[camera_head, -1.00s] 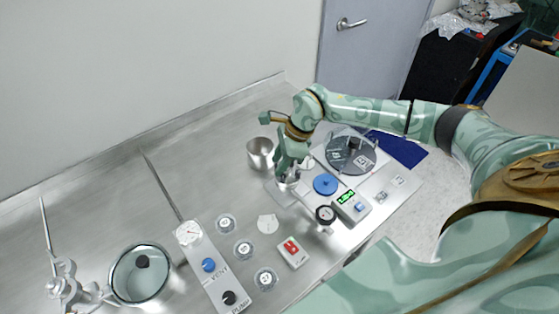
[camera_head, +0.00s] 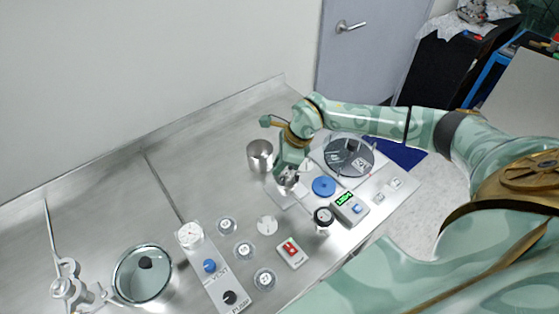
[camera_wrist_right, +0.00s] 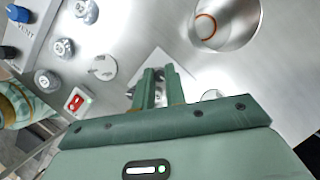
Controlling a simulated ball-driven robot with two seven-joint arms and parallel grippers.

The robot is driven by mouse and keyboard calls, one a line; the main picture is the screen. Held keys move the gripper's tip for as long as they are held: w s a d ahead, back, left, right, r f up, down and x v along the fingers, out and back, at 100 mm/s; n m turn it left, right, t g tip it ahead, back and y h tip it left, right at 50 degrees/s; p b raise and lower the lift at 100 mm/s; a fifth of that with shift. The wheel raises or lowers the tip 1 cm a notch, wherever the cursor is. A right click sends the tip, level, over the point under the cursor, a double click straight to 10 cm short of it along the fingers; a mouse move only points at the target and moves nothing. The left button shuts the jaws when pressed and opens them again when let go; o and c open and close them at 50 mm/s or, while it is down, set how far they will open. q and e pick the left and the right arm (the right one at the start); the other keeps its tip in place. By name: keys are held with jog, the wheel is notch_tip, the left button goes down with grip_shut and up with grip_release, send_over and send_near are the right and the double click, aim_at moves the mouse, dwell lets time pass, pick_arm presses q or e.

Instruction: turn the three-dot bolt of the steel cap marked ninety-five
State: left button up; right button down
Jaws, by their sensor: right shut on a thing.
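My right gripper (camera_head: 288,178) reaches down over a pale plate (camera_head: 282,190) on the steel bench. It is shut on a small steel part there, mostly hidden by the fingers. In the right wrist view the two green fingers (camera_wrist_right: 160,85) point onto the same plate, and what lies between them is hard to see. Several small round steel caps with labels stand to the left, such as a near one (camera_head: 265,279), a middle one (camera_head: 243,250) and a far one (camera_head: 227,225). My left gripper is not in view.
A steel cup (camera_head: 260,155) stands close left of my right gripper. A blue disc (camera_head: 324,186), a round dark plate (camera_head: 350,157), a black knob (camera_head: 323,216) and a green-display box (camera_head: 349,206) crowd its right. A red switch (camera_head: 290,250) lies in front. The back-left bench is clear.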

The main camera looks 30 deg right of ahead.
jog(key=m+p, duration=0.2)
jog(key=m+t+h+p, duration=0.1)
jog(key=m+p, duration=0.3)
jog(key=shift+s+a+r+t+h, duration=0.2)
jog(key=shift+r+t+h, duration=0.1)
jog(key=shift+h, duration=0.1)
jog(key=m+p, duration=0.2)
jog(key=m+h+p, duration=0.1)
jog(key=m, duration=0.1)
jog(key=shift+w+h+p, duration=0.1)
jog(key=shift+h+p, duration=0.2)
jog(key=shift+p, duration=0.05)
jog(key=shift+f+m+h+p, duration=0.15)
jog(key=shift+m+h+p, duration=0.35)
jog(key=shift+m+p, duration=0.65)
jog(key=shift+m, duration=0.25)
jog(key=shift+f, duration=0.1)
jog(key=c, duration=1.4)
grip_release()
jog(key=shift+a, duration=0.1)
jog(key=shift+c, duration=0.2)
